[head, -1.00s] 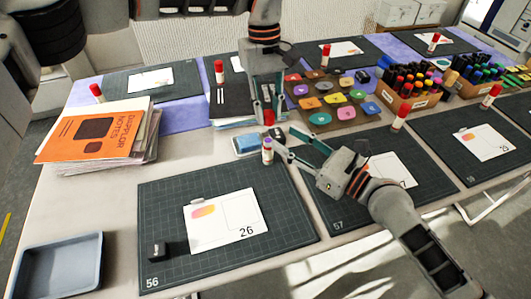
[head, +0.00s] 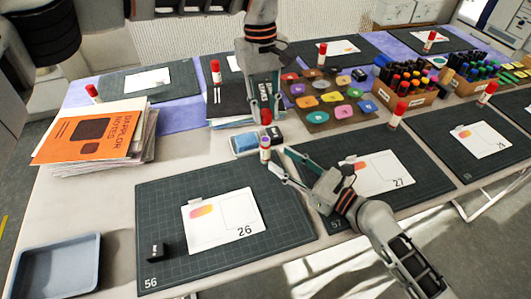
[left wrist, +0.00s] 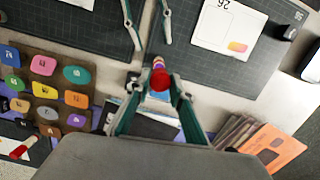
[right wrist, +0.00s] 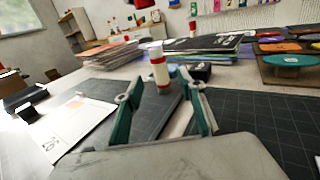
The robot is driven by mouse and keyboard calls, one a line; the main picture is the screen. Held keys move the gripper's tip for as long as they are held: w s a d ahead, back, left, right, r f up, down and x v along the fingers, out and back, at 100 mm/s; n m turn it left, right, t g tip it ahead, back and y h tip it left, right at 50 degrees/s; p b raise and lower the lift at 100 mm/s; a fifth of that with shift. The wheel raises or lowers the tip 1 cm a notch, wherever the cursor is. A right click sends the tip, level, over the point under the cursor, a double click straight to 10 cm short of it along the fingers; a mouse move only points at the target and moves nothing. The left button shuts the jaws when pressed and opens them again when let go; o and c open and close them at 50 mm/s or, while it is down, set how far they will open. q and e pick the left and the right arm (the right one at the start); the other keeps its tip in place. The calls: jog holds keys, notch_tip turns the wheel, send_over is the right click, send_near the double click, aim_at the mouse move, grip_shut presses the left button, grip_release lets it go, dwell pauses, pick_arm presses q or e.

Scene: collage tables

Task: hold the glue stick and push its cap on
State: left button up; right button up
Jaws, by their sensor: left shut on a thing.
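The red cap (head: 266,117) is held between the fingertips of my left gripper (head: 266,115), above and slightly behind the glue stick. The cap shows in the left wrist view (left wrist: 160,80), partly covering the stick beneath. My right gripper (head: 279,167) is open, just to the right of and in front of the stick. In the right wrist view the stick (right wrist: 160,70) stands ahead between the spread fingers, which do not visibly touch it.
A blue sponge-like pad (head: 244,143) lies left of the stick. A cutting mat (head: 160,195) with card 26 lies in front, and another (head: 425,180) with card 27 to the right. Folders (head: 100,135) are stacked at left. A tray of coloured shapes (head: 328,118) is behind right.

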jog(key=x, duration=0.7)
jog(key=shift+w+a+r, duration=0.15)
grip_shut()
pick_arm(q)
send_over(266, 140)
jog(key=shift+w+a+f, duration=0.1)
jog(key=shift+w+f, duration=0.05)
jog(key=shift+f, duration=1.1)
jog(key=shift+w+a+f, duration=0.1)
jog(key=shift+f, duration=1.1)
